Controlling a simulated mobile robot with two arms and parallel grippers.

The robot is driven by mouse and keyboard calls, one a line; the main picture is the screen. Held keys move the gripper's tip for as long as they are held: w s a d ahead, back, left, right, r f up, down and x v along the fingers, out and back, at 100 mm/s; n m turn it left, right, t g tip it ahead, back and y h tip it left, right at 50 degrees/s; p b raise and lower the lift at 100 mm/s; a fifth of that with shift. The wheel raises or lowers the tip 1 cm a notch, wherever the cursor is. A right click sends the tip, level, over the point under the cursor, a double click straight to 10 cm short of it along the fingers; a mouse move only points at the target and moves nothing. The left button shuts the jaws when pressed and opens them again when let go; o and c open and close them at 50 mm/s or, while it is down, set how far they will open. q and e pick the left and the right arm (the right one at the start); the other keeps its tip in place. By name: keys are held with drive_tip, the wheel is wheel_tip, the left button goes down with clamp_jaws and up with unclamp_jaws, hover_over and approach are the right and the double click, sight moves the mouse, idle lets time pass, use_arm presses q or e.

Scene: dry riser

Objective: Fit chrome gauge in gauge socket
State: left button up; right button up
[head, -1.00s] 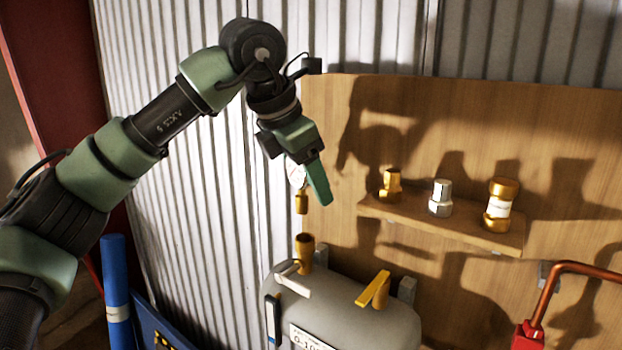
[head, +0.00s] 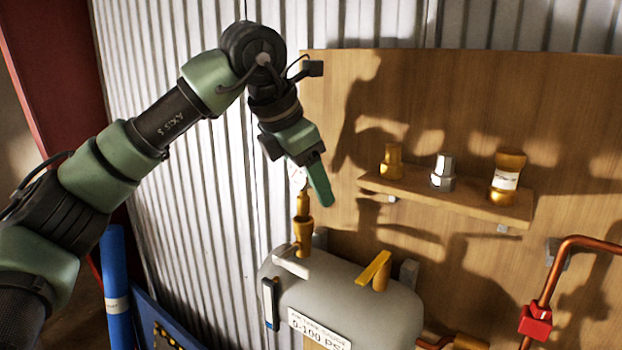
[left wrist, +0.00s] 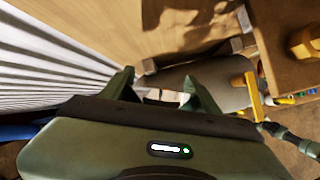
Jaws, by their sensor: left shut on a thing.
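The chrome gauge (head: 299,179) has a round pale face and a brass stem (head: 302,204). My left gripper (head: 309,184) is shut on it and holds it upright, with one green finger hiding part of the face. The brass gauge socket (head: 303,232) stands on top of the grey tank (head: 345,297). The stem's lower end is at the socket's mouth, in line with it. I cannot tell whether it has entered. In the left wrist view my left gripper's two fingers (left wrist: 163,92) show, and the gauge between them is hard to make out. My right gripper is not in view.
A wooden shelf (head: 440,199) on the board holds a brass fitting (head: 391,161), a chrome fitting (head: 443,173) and a labelled brass cylinder (head: 506,179). A yellow lever (head: 373,268) stands on the tank, right of the socket. A copper pipe with a red fitting (head: 536,321) is at right.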

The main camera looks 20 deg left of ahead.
use_arm(q)
drive_tip(key=shift+f+b, duration=0.9)
drive_tip(key=shift+f, duration=0.4)
drive_tip(key=o, duration=1.7)
